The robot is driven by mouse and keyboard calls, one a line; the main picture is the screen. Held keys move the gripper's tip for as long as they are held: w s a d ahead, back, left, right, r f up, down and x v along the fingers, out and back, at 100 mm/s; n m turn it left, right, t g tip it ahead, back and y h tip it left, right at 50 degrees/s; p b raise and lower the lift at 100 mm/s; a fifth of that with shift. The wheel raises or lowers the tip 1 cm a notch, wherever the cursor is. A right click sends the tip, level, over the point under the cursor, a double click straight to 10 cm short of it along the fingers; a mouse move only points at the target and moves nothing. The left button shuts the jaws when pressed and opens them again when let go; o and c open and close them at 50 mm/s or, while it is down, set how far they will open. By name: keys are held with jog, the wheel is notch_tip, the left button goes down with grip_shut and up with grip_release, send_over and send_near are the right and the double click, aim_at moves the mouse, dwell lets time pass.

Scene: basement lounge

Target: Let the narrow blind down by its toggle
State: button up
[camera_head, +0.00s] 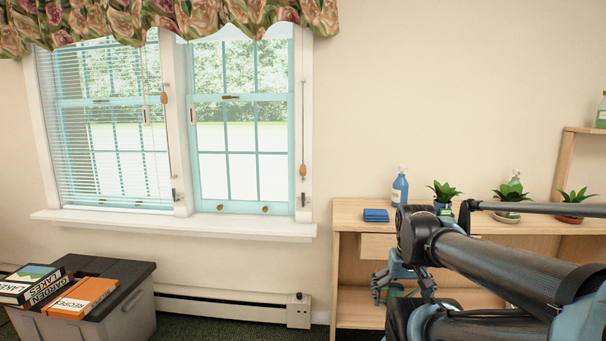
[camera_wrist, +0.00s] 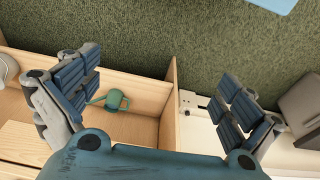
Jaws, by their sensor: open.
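The window has two parts. Over the left part, a white slatted blind (camera_head: 100,130) hangs lowered, with a wooden toggle (camera_head: 164,98) on its cord at mid-height. The narrower right part (camera_head: 240,150) shows bare glass; any raised blind there is hidden behind the flowered valance. At its right edge a cord hangs with a wooden toggle (camera_head: 303,170) low near the sill. My gripper (camera_head: 403,288) is open and empty, pointing down in front of the shelf unit, right of and below that toggle. In the wrist view my gripper (camera_wrist: 158,95) also shows open; no toggle is seen there.
A wooden shelf unit (camera_head: 345,250) stands right of the window, with a blue bottle (camera_head: 400,188), blue cloth (camera_head: 376,215) and potted plants on top. A green watering can (camera_wrist: 115,100) sits inside. A heater runs below the sill (camera_head: 175,225). A bin (camera_head: 135,297) with books stands left.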

aim_at(305, 170)
jog(key=shift+c, duration=0.6)
